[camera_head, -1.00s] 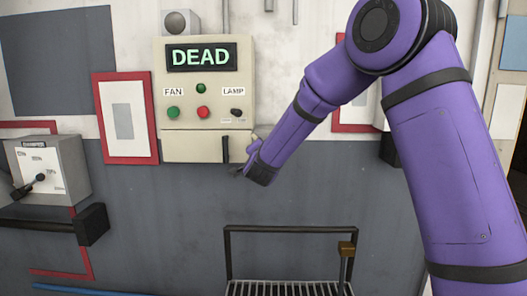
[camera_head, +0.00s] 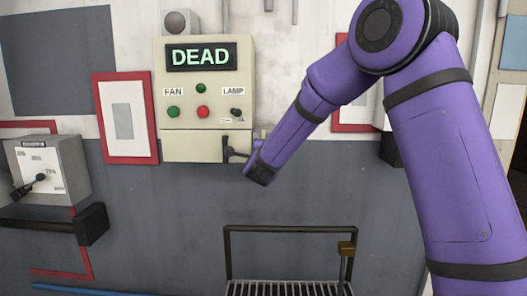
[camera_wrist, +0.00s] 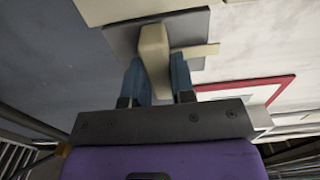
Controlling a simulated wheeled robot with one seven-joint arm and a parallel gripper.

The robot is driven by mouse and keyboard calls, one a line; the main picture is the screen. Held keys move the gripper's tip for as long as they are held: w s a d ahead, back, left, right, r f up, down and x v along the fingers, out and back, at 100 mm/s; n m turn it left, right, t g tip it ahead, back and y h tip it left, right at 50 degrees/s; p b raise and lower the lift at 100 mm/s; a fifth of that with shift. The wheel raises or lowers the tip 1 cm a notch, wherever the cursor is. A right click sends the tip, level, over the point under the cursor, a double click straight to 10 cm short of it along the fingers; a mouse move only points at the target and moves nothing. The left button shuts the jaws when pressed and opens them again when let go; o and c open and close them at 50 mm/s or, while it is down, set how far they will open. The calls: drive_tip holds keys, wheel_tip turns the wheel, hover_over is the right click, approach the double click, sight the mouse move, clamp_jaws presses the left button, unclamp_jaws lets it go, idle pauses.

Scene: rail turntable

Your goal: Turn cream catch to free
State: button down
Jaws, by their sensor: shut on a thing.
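The cream catch (camera_wrist: 153,45) is a short bar standing out from a dark grey plate (camera_wrist: 122,37) in the wrist view. My gripper (camera_wrist: 157,66) has one blue finger on each side of the bar and is shut on it. In the head view my gripper (camera_head: 237,154) is at the lower right corner of the cream control box (camera_head: 190,146). The catch is mostly hidden there by the fingers and plate. The wrist view shows a cream tab (camera_wrist: 204,50) to the right of the bar. I cannot read a catch label.
The box has a display (camera_head: 201,57) reading DEAD, green and red buttons and a lamp switch (camera_head: 236,112). A lever box (camera_head: 58,165) is at the left. A black-framed rack (camera_head: 290,229) stands below my gripper. Red-framed panels flank the control box.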

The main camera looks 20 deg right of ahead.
drive_tip(key=shift+f, duration=0.1)
idle(0.4)
drive_tip(key=c, duration=1)
unclamp_jaws()
drive_tip(key=shift+o, duration=0.2)
drive_tip(key=v, duration=1.1)
